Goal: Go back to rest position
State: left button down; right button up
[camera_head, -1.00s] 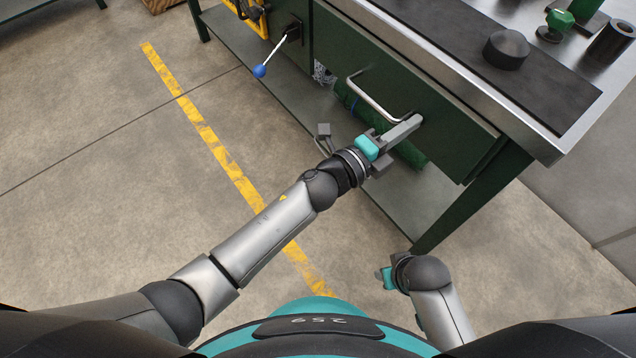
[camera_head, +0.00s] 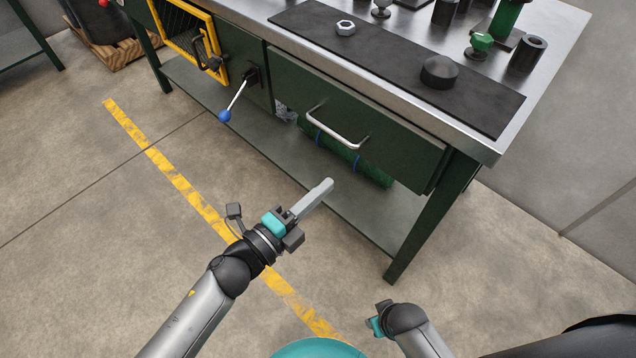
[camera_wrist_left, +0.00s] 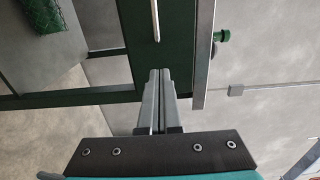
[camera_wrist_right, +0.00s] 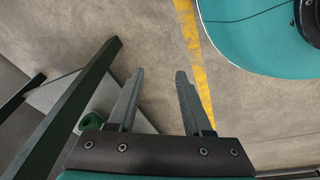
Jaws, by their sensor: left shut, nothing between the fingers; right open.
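My left gripper (camera_head: 322,187) is shut and empty, in front of the bench and apart from the drawer handle (camera_head: 336,124). In the left wrist view its two fingers (camera_wrist_left: 160,75) lie together with nothing between them. My right gripper (camera_head: 374,316) is low at the bottom of the head view, where its fingers are mostly hidden. In the right wrist view its fingers (camera_wrist_right: 160,75) are apart and empty, above the floor. The green drawer (camera_head: 395,140) with the handle appears closed.
The workbench (camera_head: 478,146) has a steel top with a dark mat (camera_head: 395,65), a hex nut (camera_head: 345,28) and a dark knob-like part (camera_head: 439,72). A blue-tipped lever (camera_head: 225,116) sticks out from its front. A green roll (camera_head: 375,173) lies on the lower shelf. Floor in front is clear.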

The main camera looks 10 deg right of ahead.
pick_arm(q)
jog(key=s+a+f+n+g+y+p, duration=0.1)
jog(key=s+a+f+n+y+p, duration=0.1)
jog(key=a+f+n+y, duration=0.6)
jog(key=s+a+f+n+y+p, duration=0.25)
jog(key=a+f+n, duration=0.55)
jog(key=a+f, duration=0.45)
jog(key=s+a+f+n+g+y, duration=0.1)
jog(key=s+a+f+n+g, duration=0.1)
jog(key=s, duration=0.5)
jog(key=s+a+f+n+g+y, duration=0.2)
jog(key=s+a+f+n+g, duration=0.1)
jog(key=s+f, duration=0.3)
jog(key=s+a+f+n+g+y+p, duration=0.1)
jog(key=s+a+f+n, duration=0.3)
jog(key=s, duration=0.6)
jog(key=shift+f+n+g, duration=0.35)
jog(key=shift+n+g, duration=0.25)
jog(key=shift+g, duration=0.3)
pick_arm(e)
jog(key=s+d+f, duration=0.4)
jog(key=s+d, duration=0.2)
jog(key=s, duration=0.3)
jog(key=shift+h, duration=0.3)
